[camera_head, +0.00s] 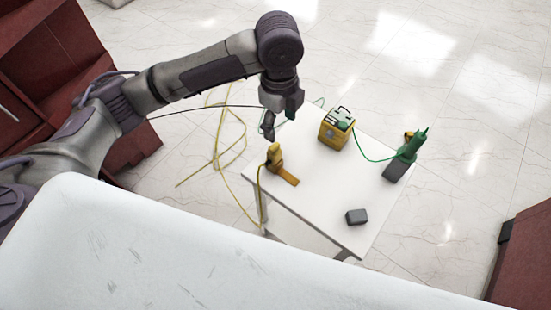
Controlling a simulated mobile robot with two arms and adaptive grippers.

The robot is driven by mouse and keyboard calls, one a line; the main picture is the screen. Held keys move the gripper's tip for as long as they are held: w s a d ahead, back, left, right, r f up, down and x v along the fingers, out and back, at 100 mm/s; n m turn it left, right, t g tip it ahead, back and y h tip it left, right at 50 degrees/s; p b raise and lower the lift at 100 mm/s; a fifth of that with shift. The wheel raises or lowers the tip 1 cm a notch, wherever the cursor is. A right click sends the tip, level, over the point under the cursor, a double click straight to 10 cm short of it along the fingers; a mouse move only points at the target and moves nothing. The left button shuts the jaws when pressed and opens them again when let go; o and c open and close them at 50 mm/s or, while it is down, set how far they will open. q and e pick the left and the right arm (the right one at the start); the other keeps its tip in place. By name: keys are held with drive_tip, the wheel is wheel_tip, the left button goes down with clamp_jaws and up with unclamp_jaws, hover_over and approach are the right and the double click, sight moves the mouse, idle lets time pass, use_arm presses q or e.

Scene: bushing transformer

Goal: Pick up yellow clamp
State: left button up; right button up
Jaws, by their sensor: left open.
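The yellow clamp (274,156) stands at the left side of the small white table (316,208). A flat orange-yellow piece (285,175) lies on the table against its base. A yellow cable runs from beside it down past the table edge. My left gripper (277,124) hangs above the clamp, pointing down, open and empty, with a small gap to the clamp's top. My right gripper is not in view.
A yellow box (336,129) stands at the table's back, joined by a green cable to a green clamp (413,145) on a grey block (397,170). A dark grey block (356,216) lies near the front. Red cabinets stand left and right. Yellow cable (226,150) lies on the floor.

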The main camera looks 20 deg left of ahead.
sight(275, 146)
use_arm(q)
drive_tip(key=shift+w+a+f, duration=0.1)
drive_tip(key=shift+a+f, duration=0.05)
drive_tip(key=shift+a, duration=0.25)
wheel_tip(275, 146, down, 8)
drive_tip(key=shift+r, duration=0.2)
drive_tip(key=shift+a+f, duration=0.15)
drive_tip(key=shift+f, duration=2.45)
clamp_jaws()
